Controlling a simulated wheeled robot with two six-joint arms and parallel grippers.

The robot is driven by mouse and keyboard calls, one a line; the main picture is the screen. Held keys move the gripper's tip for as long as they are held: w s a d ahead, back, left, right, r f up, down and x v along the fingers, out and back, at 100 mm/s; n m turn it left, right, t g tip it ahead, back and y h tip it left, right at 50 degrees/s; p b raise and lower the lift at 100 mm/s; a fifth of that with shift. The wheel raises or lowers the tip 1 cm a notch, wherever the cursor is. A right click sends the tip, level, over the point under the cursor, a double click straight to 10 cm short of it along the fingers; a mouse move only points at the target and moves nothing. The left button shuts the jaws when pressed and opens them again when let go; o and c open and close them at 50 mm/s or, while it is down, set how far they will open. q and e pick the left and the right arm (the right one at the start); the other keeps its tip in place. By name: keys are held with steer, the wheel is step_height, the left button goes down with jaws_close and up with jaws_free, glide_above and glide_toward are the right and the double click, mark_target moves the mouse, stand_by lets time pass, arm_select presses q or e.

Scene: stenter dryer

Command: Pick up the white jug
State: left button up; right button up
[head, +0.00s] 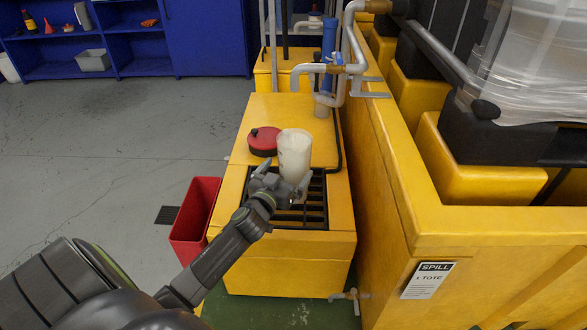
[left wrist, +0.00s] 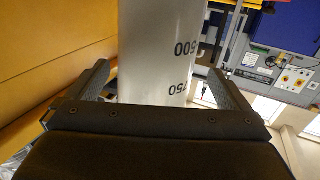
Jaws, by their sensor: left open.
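The white jug (head: 295,153) stands upright on the yellow stand, by the dark grate. It also fills the middle of the left wrist view (left wrist: 160,50), with printed volume marks on its side. My left gripper (head: 285,183) is at the jug's near side. Its jaws are open, one finger on each side of the jug in the left wrist view (left wrist: 157,85), with a gap visible beside the left finger. Whether either finger touches the jug cannot be told. My right gripper is not in view.
A red round lid (head: 263,141) lies left of the jug. A red bin (head: 194,222) stands on the floor at the stand's left. Pipes (head: 335,70) rise behind, and a tall yellow spill tote (head: 400,190) walls off the right. Blue shelves (head: 75,35) stand far back left.

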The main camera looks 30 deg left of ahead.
arm_select(q)
steer(key=w, duration=0.3)
steer(key=w+b, duration=0.1)
steer(key=shift+w+a+f, duration=0.2)
steer(key=shift+w+f, duration=0.1)
steer(key=shift+f, duration=0.05)
steer(key=shift+w, duration=0.45)
steer(key=c, duration=1.6)
steer(key=shift+r, duration=0.2)
steer(key=shift+c, duration=0.8)
